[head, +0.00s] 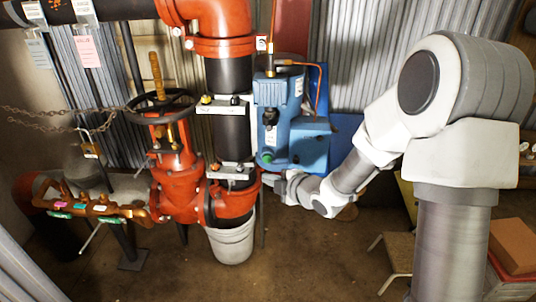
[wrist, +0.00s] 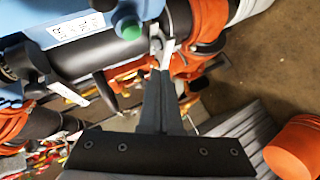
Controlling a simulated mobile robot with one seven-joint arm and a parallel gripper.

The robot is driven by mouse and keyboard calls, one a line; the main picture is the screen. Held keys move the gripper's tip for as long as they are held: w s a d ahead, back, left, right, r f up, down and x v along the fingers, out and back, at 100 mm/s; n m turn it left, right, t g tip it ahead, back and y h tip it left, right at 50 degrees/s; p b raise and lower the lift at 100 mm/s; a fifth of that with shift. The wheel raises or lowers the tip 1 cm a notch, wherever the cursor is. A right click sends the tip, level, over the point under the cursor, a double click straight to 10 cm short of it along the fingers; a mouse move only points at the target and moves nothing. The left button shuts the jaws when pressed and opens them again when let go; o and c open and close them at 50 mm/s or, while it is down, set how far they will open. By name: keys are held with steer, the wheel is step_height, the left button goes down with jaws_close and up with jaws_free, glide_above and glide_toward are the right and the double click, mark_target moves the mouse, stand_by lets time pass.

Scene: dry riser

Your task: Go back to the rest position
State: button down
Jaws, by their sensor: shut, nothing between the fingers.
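My gripper (wrist: 163,68) is shut and empty in the wrist view, its fingertips together close to a metal fitting below the blue pump unit. In the head view my gripper (head: 274,178) is at the lower left end of my white arm, just below the blue pump unit (head: 285,120) and right of the red pipe flange. I cannot tell whether the fingertips touch anything. The green button on the blue unit (wrist: 129,29) shows in the wrist view, left of the fingertips.
A red valve (head: 177,180) with a dark handwheel stands at the left, a chain hanging by it. A white bucket (head: 232,240) sits under the red pipe. A stool (head: 398,255) and an orange box (head: 514,245) stand at the right. Bare floor lies in front.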

steer(key=s+d+r+m+h, duration=0.85)
steer(key=d+r+m, duration=0.3)
steer(key=d, duration=0.25)
steer(key=s+d+r+m+g, duration=0.15)
steer(key=s+m, duration=0.35)
steer(key=s, duration=0.5)
steer(key=s+r+m+g, duration=0.25)
steer(key=s+m, duration=0.25)
steer(key=s, duration=0.6)
step_height(320, 180, up, 15)
steer(key=p, duration=1.5)
steer(key=shift+s+g, duration=0.3)
steer(key=shift+s, duration=0.1)
steer(key=shift+y, duration=0.25)
